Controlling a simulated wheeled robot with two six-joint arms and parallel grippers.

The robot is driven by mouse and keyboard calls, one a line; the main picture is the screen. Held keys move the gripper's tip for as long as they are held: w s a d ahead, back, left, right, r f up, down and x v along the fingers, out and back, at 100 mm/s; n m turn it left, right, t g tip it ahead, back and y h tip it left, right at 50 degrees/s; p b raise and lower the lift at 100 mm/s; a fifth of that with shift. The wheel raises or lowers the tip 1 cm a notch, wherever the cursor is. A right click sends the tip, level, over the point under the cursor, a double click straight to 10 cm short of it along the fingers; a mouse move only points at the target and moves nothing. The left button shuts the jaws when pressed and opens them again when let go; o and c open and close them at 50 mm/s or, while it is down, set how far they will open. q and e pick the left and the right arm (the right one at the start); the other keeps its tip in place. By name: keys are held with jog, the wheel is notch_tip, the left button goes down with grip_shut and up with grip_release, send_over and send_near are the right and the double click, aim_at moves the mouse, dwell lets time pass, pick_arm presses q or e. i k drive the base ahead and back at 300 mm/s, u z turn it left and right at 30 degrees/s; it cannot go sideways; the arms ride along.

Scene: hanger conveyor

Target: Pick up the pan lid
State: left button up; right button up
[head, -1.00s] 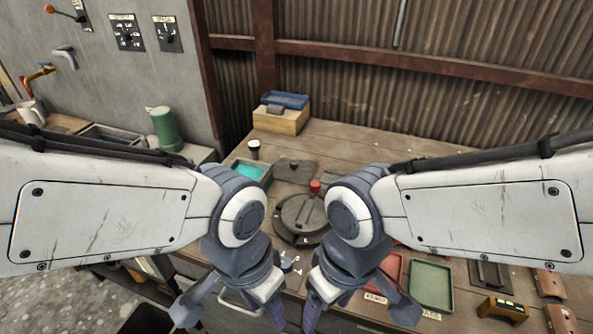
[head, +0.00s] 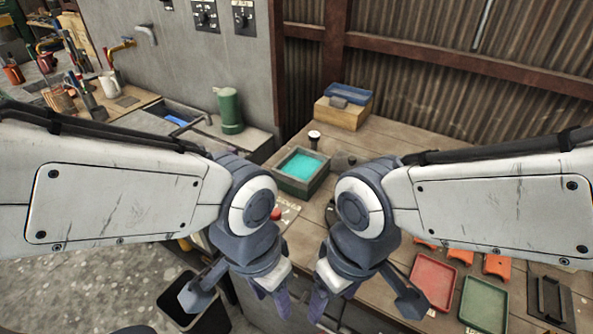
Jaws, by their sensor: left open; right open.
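I cannot make out a pan lid in the head view now. A sliver of something dark shows between my arms, but I cannot tell what it is; my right arm covers much of the worktop there. My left gripper (head: 238,300) is open and empty in front of the worktop, over the floor side. My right gripper (head: 365,300) is open and empty close beside it, at the worktop's front edge.
A box with turquoise contents (head: 302,163) stands on the wooden worktop (head: 404,139). Red (head: 435,279) and green trays (head: 484,305) lie at right. A wooden box (head: 342,114) is at the back, a green canister (head: 229,109) by the sink.

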aim_at(343, 161)
jog(key=z, duration=3.1)
jog(key=k, duration=1.3)
jog(key=u, duration=2.05)
jog(key=i, duration=1)
jog(key=u, duration=0.05)
